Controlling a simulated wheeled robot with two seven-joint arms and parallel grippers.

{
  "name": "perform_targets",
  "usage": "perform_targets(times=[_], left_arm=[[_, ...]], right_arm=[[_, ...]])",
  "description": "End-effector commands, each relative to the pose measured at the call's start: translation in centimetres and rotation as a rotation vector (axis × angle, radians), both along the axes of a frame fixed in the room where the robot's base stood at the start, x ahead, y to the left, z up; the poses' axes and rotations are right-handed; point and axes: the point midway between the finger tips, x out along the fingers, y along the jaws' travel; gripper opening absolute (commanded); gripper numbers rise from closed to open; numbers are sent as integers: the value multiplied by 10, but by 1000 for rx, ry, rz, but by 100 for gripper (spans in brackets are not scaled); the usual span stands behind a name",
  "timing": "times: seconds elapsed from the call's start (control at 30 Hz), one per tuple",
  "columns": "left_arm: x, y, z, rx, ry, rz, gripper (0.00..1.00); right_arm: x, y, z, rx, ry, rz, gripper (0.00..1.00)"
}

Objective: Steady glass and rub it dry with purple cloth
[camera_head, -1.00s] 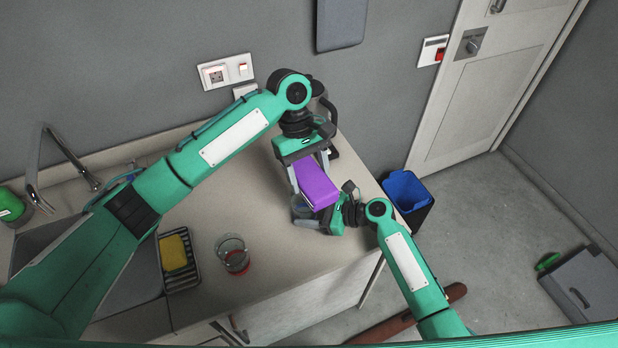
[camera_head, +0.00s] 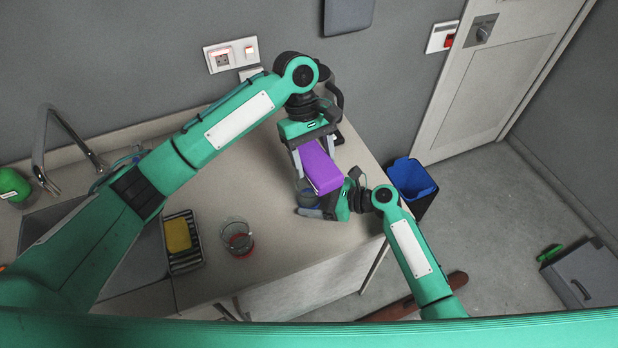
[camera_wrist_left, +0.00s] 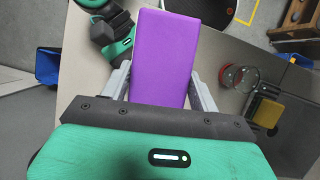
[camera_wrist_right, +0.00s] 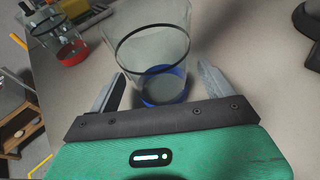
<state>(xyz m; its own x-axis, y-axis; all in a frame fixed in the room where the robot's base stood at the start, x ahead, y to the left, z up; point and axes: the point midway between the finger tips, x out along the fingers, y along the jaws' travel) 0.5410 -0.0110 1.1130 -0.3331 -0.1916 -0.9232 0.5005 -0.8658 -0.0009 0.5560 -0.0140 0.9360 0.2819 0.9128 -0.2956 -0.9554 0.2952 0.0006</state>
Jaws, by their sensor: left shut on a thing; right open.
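The purple cloth (camera_head: 322,168) is a flat block shape held by my left gripper (camera_head: 318,158). In the left wrist view the cloth (camera_wrist_left: 165,55) lies between the two fingers. A clear glass with a blue base (camera_head: 306,198) stands on the counter, partly hidden below the cloth and beside my right gripper (camera_head: 325,203). In the right wrist view the glass (camera_wrist_right: 150,45) stands upright between the open fingers, with gaps on both sides. The cloth does not show in that view, and I cannot tell whether it touches the glass.
A second glass with a red base (camera_head: 237,240) stands on the counter (camera_head: 265,195). A yellow sponge (camera_head: 178,235) lies on a striped rack next to the sink. A bin with a blue liner (camera_head: 412,180) stands on the floor beyond the counter's right end.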

Motion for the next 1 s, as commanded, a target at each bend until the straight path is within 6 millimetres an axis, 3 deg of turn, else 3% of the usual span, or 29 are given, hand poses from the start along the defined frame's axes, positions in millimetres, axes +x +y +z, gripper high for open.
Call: perform_targets(times=[0.4, 0.6, 1.0], left_arm=[[0, 0, 0, 0, 0, 0, 43], [0, 0, 0, 0, 0, 0, 43], [0, 0, 0, 0, 0, 0, 43]], right_arm=[[-22, -73, 22, -3, -1, -2, 84], [-31, -99, 31, -2, 2, 0, 84], [-33, -107, 34, 0, 0, 0, 84]])
